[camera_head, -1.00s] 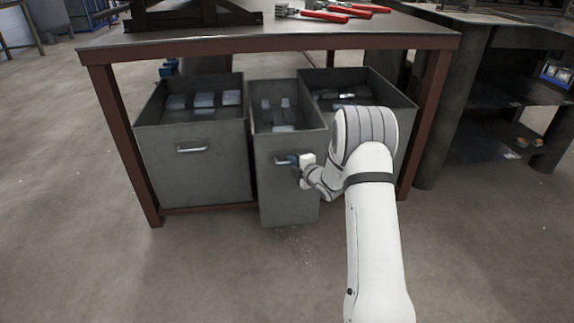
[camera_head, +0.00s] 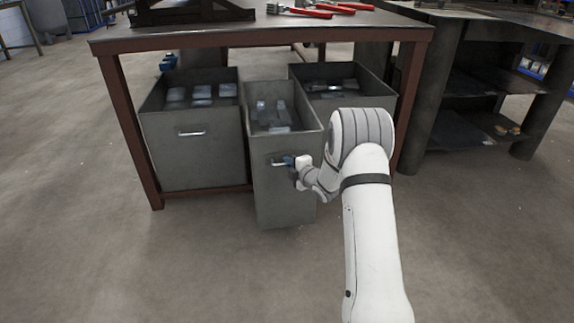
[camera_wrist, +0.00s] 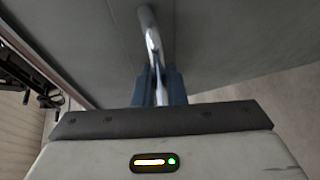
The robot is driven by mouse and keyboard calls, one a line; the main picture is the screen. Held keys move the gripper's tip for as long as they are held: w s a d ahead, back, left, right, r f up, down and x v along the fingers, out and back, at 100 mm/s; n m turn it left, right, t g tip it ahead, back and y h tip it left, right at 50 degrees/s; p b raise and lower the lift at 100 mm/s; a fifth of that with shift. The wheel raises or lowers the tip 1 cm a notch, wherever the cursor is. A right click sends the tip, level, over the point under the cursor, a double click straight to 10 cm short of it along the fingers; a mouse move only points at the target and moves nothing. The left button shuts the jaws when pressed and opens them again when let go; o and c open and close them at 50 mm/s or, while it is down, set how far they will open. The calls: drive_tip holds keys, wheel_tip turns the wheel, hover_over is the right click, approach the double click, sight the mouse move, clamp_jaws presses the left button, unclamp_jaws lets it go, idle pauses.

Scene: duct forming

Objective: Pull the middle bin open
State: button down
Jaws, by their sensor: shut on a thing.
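The middle bin (camera_head: 284,203) is a grey metal box with several grey blocks inside. It stands out in front of the two bins beside it, partly from under the table. Its silver handle (camera_wrist: 151,30) is on the front face. My gripper (camera_head: 289,161) is at this handle, its blue fingers shut on it. In the wrist view the fingers (camera_wrist: 160,84) close around the handle bar against the bin's front.
The left bin (camera_head: 195,158) and right bin (camera_head: 377,88) sit under the table (camera_head: 270,36), between its red-brown legs. Red-handled tools (camera_head: 310,12) lie on top. A dark shelf unit (camera_head: 455,95) stands at right. The floor in front is clear.

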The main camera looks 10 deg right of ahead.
drive_tip(key=shift+d+f, duration=0.1)
drive_tip(key=shift+d, duration=0.35)
drive_tip(key=c, duration=1.8)
unclamp_jaws()
drive_tip(key=shift+a, duration=0.15)
drive_tip(key=shift+s, duration=0.1)
drive_tip(key=shift+p+v, duration=1.4)
drive_tip(key=shift+v, duration=2.45)
